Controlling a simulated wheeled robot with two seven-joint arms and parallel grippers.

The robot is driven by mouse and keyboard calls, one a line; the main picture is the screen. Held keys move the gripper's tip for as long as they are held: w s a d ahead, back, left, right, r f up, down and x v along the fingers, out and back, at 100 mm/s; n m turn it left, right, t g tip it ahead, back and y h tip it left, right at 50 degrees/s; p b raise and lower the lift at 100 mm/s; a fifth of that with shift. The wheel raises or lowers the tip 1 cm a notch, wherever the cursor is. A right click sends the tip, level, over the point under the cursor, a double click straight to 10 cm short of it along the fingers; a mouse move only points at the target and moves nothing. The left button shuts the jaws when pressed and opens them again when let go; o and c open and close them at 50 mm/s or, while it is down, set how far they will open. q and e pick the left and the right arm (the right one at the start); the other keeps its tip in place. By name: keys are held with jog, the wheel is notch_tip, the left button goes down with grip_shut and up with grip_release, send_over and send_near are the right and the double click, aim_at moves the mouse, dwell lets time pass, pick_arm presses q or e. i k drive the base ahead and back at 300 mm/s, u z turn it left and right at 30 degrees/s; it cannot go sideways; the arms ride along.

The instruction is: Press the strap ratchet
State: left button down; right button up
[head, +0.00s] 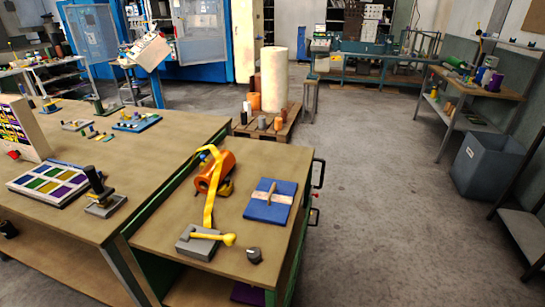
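The strap ratchet (198,243) is a grey block with a yellow lever (228,239) pointing right. It sits near the front edge of the wooden-topped bench (160,237). A yellow strap (210,203) runs from the ratchet area back over an orange roll (214,172) lying on the same bench. I cannot tell whether the strap is taut. Neither of my grippers shows in the head view.
A small dark object (254,255) lies right of the lever. A blue plate (270,201) with a pale bar lies behind it. A larger bench (160,150) with trays adjoins on the left. Open floor (385,200) lies to the right, with a grey bin (488,165) beyond.

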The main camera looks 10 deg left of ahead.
aim_at(230, 238)
jog(key=u, duration=1)
jog(key=k, duration=1.05)
jog(key=z, duration=1.35)
jog(key=i, duration=0.5)
jog(key=u, duration=0.05)
